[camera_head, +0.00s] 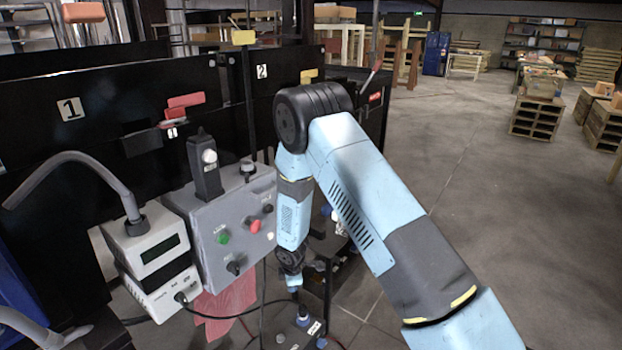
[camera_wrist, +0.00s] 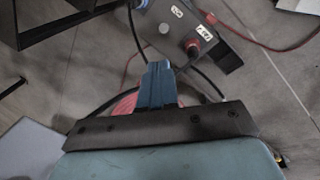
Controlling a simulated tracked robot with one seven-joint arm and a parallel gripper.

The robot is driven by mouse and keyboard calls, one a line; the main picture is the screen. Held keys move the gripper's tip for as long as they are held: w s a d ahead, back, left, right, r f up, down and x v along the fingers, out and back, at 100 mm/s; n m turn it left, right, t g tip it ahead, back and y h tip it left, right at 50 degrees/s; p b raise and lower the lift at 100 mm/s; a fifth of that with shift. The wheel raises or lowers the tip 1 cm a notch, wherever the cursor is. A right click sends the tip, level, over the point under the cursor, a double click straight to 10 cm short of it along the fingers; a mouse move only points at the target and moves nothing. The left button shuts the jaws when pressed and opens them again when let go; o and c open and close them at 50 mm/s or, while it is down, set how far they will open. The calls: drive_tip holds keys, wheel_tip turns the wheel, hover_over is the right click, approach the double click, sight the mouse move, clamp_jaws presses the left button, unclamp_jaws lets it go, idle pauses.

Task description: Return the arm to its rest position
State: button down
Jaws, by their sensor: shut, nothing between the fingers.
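My arm (camera_head: 350,180) rises from the lower right of the head view to a raised black elbow joint. Its light blue forearm (camera_head: 293,215) hangs down from there, beside the grey control panel. In the wrist view my gripper (camera_wrist: 158,68) shows blue fingers pressed together, with nothing between them. They point toward a dark grey box (camera_wrist: 185,25) with white labels and a red plug. I cannot tell whether the fingertips touch anything. In the head view the gripper's end is too small to make out clearly.
The grey control panel (camera_head: 238,225) with green and red buttons stands left of the forearm. A white instrument (camera_head: 150,250) and a curved grey hose (camera_head: 90,165) are further left. Black barriers (camera_head: 110,110) run behind. Cables (camera_wrist: 210,75) lie near the fingers. Open floor (camera_head: 480,190) spreads to the right.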

drive_tip(key=w+d+r+m+t, duration=0.15)
drive_tip(key=d+r, duration=0.25)
drive_tip(key=r, duration=0.6)
drive_tip(key=w+d+r+m, duration=0.2)
drive_tip(key=d+r+m, duration=0.1)
drive_tip(key=r, duration=0.6)
drive_tip(key=s+d+r+m, duration=0.45)
drive_tip(key=d+r, duration=0.25)
drive_tip(key=r, duration=0.5)
drive_tip(key=s+d+r+m, duration=0.3)
drive_tip(key=s+d+r, duration=0.3)
drive_tip(key=r, duration=0.6)
drive_tip(key=s+d+r+m, duration=0.2)
drive_tip(key=s+d+r, duration=0.1)
drive_tip(key=s, duration=0.4)
drive_tip(key=s+d+r+m+t, duration=0.1)
drive_tip(key=s+d+r+m, duration=0.2)
drive_tip(key=s, duration=0.5)
drive_tip(key=s+d+r+m+t, duration=0.1)
drive_tip(key=s+d+r+m, duration=0.2)
drive_tip(key=s+r, duration=0.2)
drive_tip(key=shift+s+d+r, duration=0.15)
drive_tip(key=shift+s+d, duration=0.2)
drive_tip(key=shift+s, duration=1.25)
